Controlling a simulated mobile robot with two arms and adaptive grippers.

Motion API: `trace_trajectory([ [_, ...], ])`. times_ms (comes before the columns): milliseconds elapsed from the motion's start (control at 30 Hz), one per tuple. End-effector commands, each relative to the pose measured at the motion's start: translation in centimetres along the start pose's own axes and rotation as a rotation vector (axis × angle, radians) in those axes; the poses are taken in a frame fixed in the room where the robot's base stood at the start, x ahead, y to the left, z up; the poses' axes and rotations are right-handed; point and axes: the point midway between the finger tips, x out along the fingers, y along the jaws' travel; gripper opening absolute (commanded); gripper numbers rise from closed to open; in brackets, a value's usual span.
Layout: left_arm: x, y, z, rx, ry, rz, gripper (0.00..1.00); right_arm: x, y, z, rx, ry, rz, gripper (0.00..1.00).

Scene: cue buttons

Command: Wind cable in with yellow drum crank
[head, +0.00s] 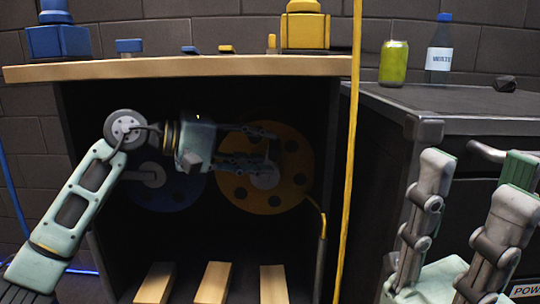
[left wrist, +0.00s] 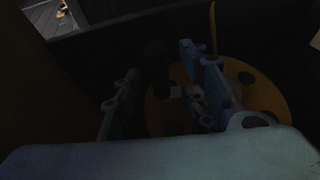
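The yellow drum (head: 242,192) sits inside the dark cabinet, right of the blue drum (head: 160,195). Its grey crank hub (head: 265,180) shows at its face. My left gripper (head: 270,151) is in front of the yellow drum, fingers apart, near the crank. In the left wrist view the fingers are spread, with the yellow drum (left wrist: 262,95) behind them. A dark upright shape there, perhaps the crank handle (left wrist: 155,62), stands between them; contact cannot be told. My right gripper (head: 478,168) is open and empty at the right. The yellow cable (head: 349,150) hangs vertically right of the drum.
A wooden shelf (head: 180,68) above the cabinet holds blue and yellow button boxes. A green can (head: 393,63) and a bottle (head: 439,50) stand on the dark counter (head: 440,98) at the right. Wooden slats (head: 213,283) lie below the drums.

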Motion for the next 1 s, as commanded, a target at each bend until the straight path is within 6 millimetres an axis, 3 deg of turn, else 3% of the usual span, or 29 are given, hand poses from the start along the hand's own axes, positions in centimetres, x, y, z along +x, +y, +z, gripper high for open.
trace_trajectory([
  [200, 1.9, 0.0, 0.0, -0.001, 0.001, 0.003, 0.39, 0.3, -0.1, -0.3, -0.003, 0.021, -0.008, 0.30],
  [467, 2.1, 0.1, 0.0, -0.002, 0.001, 0.002, 0.39, 0.4, -0.1, -0.3, -0.003, 0.023, -0.009, 0.30],
  [900, 2.1, 0.1, 0.0, -0.002, 0.000, 0.002, 0.02, 0.4, -0.2, -0.3, -0.003, 0.023, -0.009, 0.30],
  [1000, 2.1, 0.1, 0.0, -0.002, 0.000, 0.002, 0.00, 0.4, -0.2, -0.3, -0.003, 0.023, -0.009, 0.30],
])
